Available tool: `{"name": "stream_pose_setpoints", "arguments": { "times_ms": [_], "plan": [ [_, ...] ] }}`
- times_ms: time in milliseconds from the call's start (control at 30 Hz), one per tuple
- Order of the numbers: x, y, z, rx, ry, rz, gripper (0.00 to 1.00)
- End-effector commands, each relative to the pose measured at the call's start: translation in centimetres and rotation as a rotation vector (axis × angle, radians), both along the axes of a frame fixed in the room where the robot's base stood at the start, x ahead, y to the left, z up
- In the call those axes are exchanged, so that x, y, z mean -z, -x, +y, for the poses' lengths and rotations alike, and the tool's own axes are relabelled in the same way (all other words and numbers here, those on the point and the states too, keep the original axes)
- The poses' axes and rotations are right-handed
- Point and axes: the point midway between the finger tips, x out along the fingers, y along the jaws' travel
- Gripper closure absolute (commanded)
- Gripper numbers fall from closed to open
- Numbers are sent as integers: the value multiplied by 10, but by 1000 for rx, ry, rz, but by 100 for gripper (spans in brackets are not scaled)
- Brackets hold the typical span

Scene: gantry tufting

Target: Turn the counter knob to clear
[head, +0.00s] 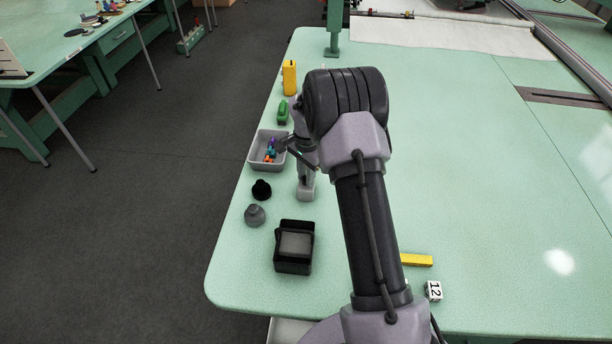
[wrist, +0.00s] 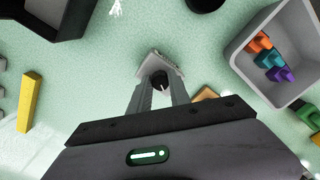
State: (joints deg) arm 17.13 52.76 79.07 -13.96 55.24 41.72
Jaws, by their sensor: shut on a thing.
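The counter (wrist: 156,62) is a small grey block on the green table, seen at the upper middle of the wrist view. Its dark round knob (wrist: 160,78) carries a pale pointer mark. My gripper (wrist: 161,82) is shut on the knob, one finger on each side of it. In the head view my gripper (head: 304,172) points down at the grey counter (head: 306,192), near the table's left edge. My arm and fingers hide part of the counter there. The counter's readout cannot be made out in either view.
A grey tray (head: 252,160) with several coloured pieces stands left of the gripper. A black weight (head: 261,189), a grey weight (head: 254,215) and a black box (head: 294,262) are nearer. Green (head: 283,114) and yellow (head: 289,78) items lie beyond. The table's right side is mostly clear.

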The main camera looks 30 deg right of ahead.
Motion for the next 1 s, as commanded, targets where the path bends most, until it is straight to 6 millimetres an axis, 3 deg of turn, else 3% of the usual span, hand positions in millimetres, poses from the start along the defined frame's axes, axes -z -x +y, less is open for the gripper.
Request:
{"name": "stream_pose_setpoints", "arguments": {
  "times_ms": [200, 233, 333, 667, 767, 1000],
  "plan": [
    [-1, -1, 0, 0, 0, -2, 100],
    [-1, -1, 0, 0, 0, -2, 75],
    [-1, -1, 0, 0, 0, -2, 55],
    [-3, 0, 0, -1, 0, -1, 55],
    [-20, 0, 0, -1, 0, -2, 55],
    [-102, 1, -1, -1, 1, -3, 55]
  ]
}}
